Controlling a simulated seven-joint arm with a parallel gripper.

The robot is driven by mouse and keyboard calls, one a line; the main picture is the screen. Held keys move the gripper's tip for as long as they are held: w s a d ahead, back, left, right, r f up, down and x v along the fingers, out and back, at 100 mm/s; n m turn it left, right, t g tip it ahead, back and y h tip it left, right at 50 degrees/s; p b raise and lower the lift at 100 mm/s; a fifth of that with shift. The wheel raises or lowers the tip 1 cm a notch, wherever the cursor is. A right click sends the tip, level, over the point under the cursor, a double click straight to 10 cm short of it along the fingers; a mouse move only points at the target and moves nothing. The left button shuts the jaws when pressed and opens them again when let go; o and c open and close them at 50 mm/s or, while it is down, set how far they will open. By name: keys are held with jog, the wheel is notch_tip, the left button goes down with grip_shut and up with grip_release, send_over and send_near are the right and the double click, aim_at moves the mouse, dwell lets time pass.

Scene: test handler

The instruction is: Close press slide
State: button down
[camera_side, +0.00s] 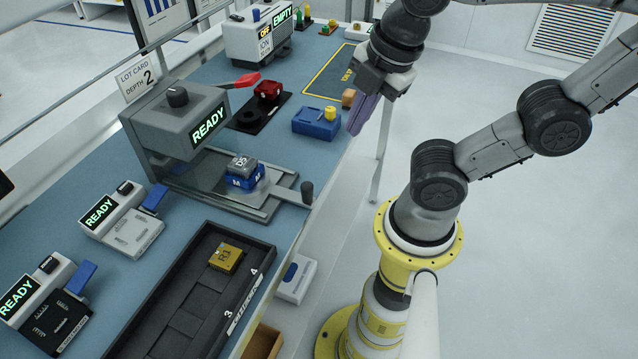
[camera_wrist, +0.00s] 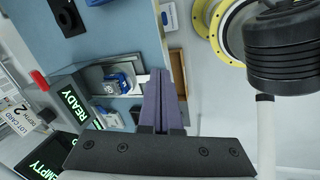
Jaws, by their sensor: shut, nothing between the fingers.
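The grey press (camera_side: 180,120) stands on the blue bench with a green READY sign; its sign also shows in the wrist view (camera_wrist: 74,103). Its slide (camera_side: 278,192) is drawn out toward the bench's front edge, with a dark knob (camera_side: 307,191) on the end of its handle. A blue block with a grey top marked D5 (camera_side: 243,174) sits on the slide, clear of the press head. My gripper (camera_side: 357,126), with purple fingers, is shut and empty. It is above the bench's front edge, beyond the slide and apart from the knob. The fingers also show in the wrist view (camera_wrist: 161,103).
A blue block with a yellow peg (camera_side: 318,122) and a black plate with a red part (camera_side: 268,90) lie behind the slide. A dark tray (camera_side: 175,320) with a gold block (camera_side: 226,257) lies in front. Two READY testers (camera_side: 125,220) stand at left.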

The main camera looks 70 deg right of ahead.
jog(key=s+a+n+g, duration=0.1)
jog(key=s+a+n, duration=0.1)
jog(key=a+n, duration=0.5)
jog(key=s+a+n, duration=0.1)
jog(key=a+n, duration=0.1)
jog(key=n, duration=1)
jog(key=w+d+f, duration=0.1)
jog(key=w+f, duration=0.4)
jog(key=f, duration=0.4)
jog(key=shift+w+d, duration=0.3)
jog(key=shift+w, duration=0.1)
jog(key=shift+f, duration=0.1)
jog(key=shift+w, duration=0.1)
